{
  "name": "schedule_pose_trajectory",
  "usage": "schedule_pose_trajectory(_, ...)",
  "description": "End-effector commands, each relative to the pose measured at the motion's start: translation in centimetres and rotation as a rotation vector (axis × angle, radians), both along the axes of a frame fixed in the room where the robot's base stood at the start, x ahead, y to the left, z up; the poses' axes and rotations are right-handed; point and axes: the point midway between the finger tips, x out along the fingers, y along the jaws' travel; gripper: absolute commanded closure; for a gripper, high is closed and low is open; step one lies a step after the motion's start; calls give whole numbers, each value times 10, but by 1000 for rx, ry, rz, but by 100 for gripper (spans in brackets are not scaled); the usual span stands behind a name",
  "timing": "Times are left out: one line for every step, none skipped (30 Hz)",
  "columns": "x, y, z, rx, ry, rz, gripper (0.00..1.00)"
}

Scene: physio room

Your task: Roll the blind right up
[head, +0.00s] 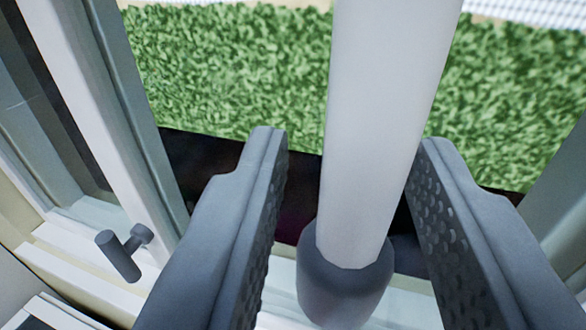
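A white rod (378,130) with a dark grey rounded end (345,290) runs down from the top edge of the head view; it may be part of the blind's control, but I cannot tell. My gripper (350,145) is open, with one dark finger on each side of the rod. A clear gap shows between the left finger and the rod. The right finger lies close to the rod, and I cannot tell whether they touch. The blind's cloth is not recognisable here, and the rod's upper part is out of view.
A pale window frame (105,110) stands at the left, with a small grey handle (122,252) low on it. A green hedge (230,70) shows beyond the glass. A pale sill (405,305) runs along the bottom, and another frame part (560,190) stands at the right.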

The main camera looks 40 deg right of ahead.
Motion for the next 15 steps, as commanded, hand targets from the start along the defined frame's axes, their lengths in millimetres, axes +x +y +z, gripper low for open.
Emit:
schedule_pose_trajectory(0,0,0,0,0,0,65)
schedule_pose_trajectory(0,0,0,0,0,0,65)
schedule_pose_trajectory(0,0,0,0,0,0,65)
schedule_pose_trajectory(0,0,0,0,0,0,65)
schedule_pose_trajectory(0,0,0,0,0,0,65)
schedule_pose_trajectory(0,0,0,0,0,0,65)
schedule_pose_trajectory(0,0,0,0,0,0,65)
schedule_pose_trajectory(0,0,0,0,0,0,65)
schedule_pose_trajectory(0,0,0,0,0,0,65)
schedule_pose_trajectory(-1,1,0,0,0,0,65)
schedule_pose_trajectory(-1,1,1,0,0,0,65)
schedule_pose_trajectory(-2,3,1,0,0,0,65)
schedule_pose_trajectory(-3,4,1,0,0,0,65)
schedule_pose_trajectory(-4,5,1,0,0,0,65)
schedule_pose_trajectory(-5,7,2,0,0,0,65)
